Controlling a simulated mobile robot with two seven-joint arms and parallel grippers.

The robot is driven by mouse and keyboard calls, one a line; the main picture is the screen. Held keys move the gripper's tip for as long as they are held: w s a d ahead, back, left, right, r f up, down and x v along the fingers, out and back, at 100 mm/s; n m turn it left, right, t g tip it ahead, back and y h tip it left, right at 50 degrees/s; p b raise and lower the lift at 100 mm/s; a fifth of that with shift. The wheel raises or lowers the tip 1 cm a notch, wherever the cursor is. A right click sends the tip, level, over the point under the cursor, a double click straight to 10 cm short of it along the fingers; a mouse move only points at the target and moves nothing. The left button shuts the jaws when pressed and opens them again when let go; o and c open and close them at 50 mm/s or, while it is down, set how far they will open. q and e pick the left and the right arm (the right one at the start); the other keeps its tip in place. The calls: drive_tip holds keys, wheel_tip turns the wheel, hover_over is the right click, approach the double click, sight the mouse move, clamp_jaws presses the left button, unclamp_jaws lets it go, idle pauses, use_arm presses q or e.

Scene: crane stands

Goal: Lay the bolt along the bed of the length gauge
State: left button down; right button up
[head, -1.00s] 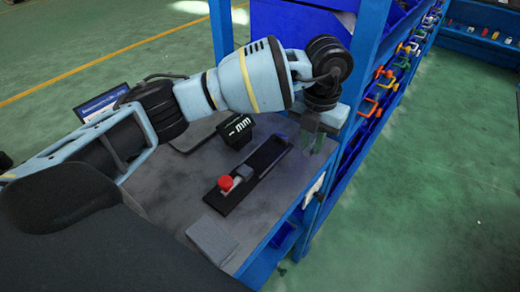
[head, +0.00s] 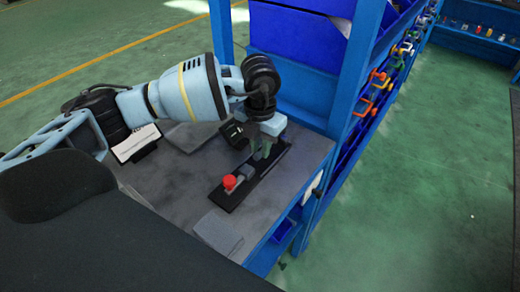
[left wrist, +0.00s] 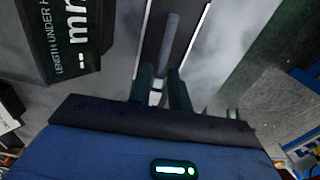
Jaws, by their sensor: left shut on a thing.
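My left gripper (head: 263,152) points down over the far half of the length gauge (head: 230,200). The gauge is a long black bar with a red knob (head: 229,181) and a grey block near its near end. In the left wrist view my left gripper (left wrist: 162,88) is shut on the bolt (left wrist: 170,38). Its grey shank reaches beyond the fingers, roughly lengthwise over the dark bed (left wrist: 151,40). Whether the bolt touches the bed I cannot tell. The fingers hide part of the bolt. My right gripper is not in view.
The gauge's display (left wrist: 75,35), showing dashes and "mm", stands close beside the bed. A grey pad (head: 217,232) lies at the bench's near edge. A white-faced panel (head: 136,143) stands at the left. A blue rack post (head: 360,70) rises beyond the bench.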

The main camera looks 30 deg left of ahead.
sight(260, 152)
use_arm(q)
drive_tip(key=shift+f, duration=0.95)
drive_tip(key=shift+f, duration=0.1)
drive_tip(key=c, duration=1.3)
unclamp_jaws()
wheel_tip(260, 152, up, 12)
